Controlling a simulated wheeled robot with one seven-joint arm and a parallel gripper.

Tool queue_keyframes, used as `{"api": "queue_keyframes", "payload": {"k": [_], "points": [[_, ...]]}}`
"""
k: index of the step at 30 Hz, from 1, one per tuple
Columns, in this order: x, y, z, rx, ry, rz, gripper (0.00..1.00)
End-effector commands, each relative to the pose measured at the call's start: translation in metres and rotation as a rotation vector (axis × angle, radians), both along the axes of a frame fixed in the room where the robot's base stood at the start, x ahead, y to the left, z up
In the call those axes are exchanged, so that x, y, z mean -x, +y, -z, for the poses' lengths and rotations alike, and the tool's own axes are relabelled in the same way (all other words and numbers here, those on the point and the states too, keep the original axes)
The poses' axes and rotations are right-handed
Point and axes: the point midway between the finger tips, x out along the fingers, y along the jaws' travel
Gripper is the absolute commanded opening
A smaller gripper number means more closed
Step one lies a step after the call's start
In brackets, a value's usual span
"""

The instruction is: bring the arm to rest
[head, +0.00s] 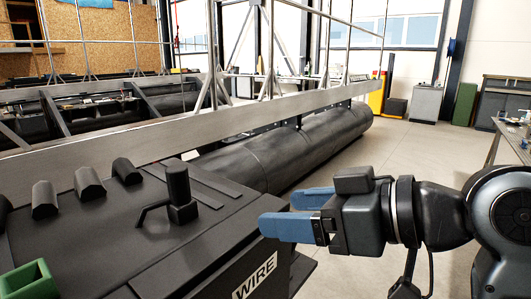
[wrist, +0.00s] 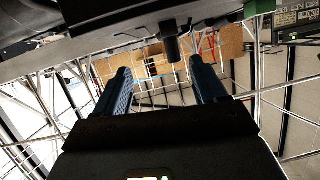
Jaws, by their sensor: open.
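My gripper (head: 276,220) has blue fingers and reaches in from the right in the head view.
A black post with a side handle (head: 178,192) stands on the box top near several dark blocks. A green open holder (head: 27,280) is at lower left. A black pontoon float (head: 285,150) lies behind under a metal frame. Pale floor (head: 415,155) is clear at right.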

Motion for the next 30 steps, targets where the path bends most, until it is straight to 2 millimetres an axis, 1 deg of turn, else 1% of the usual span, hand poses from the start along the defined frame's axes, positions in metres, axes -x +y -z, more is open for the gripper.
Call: {"api": "queue_keyframes", "payload": {"k": [8, 11, 15, 17, 21, 23, 27, 29, 30], "points": [[0.002, -0.009, 0.042, -0.091, 0.055, 0.127, 0.71], [0.006, -0.015, 0.064, -0.131, 0.079, 0.2, 0.71], [0.017, -0.031, 0.106, -0.189, 0.116, 0.338, 0.71], [0.025, -0.039, 0.123, -0.208, 0.127, 0.398, 0.71], [0.048, -0.06, 0.161, -0.233, 0.143, 0.534, 0.71], [0.061, -0.069, 0.175, -0.236, 0.145, 0.59, 0.71], [0.095, -0.092, 0.205, -0.229, 0.139, 0.71, 0.71], [0.111, -0.101, 0.216, -0.221, 0.134, 0.758, 0.71], [0.123, -0.108, 0.222, -0.214, 0.128, 0.787, 0.71]]}}
